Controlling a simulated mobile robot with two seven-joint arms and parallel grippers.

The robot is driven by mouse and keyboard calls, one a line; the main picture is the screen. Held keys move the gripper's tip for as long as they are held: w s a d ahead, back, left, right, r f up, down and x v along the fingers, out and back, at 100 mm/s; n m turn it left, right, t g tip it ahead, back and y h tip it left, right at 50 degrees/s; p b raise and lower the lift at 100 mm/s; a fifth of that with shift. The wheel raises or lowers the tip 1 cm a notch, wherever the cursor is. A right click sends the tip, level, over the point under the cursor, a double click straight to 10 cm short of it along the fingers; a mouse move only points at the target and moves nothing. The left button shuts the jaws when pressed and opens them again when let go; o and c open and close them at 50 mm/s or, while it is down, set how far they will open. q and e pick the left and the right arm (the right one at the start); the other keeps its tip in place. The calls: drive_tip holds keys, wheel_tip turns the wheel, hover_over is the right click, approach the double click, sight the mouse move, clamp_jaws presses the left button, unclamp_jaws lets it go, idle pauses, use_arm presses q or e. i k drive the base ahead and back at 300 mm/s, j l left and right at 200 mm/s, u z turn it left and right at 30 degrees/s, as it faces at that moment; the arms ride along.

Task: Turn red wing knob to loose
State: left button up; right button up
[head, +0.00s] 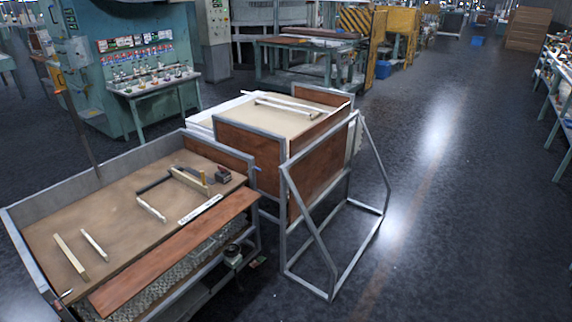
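I cannot clearly make out a red wing knob. A small reddish spot (258,262) shows low at the right end of the near bench, too small to identify. A dark block-like device (223,174) sits at the back right of the bench top, and its details are too small to tell. Neither of my grippers is in view.
The near bench (100,218) carries several pale bars and a reddish board (170,255) along its front. A metal frame with a brown panel (318,180) stands to its right. A teal machine (110,60) is behind. The floor (460,200) at right is clear.

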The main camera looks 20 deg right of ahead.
sight(223, 170)
drive_tip(key=z, duration=0.2)
drive_tip(key=i+l+u, duration=0.15)
drive_tip(key=i, duration=0.35)
drive_tip(key=i+u, duration=0.1)
drive_tip(key=i, duration=0.4)
drive_tip(key=i+l+u, duration=0.15)
drive_tip(key=i, duration=0.35)
drive_tip(key=i+l+u, duration=0.15)
drive_tip(key=i+l, duration=0.2)
drive_tip(key=i, duration=0.15)
drive_tip(key=i+l+u, duration=0.15)
drive_tip(key=i, duration=0.3)
drive_tip(key=l, duration=0.1)
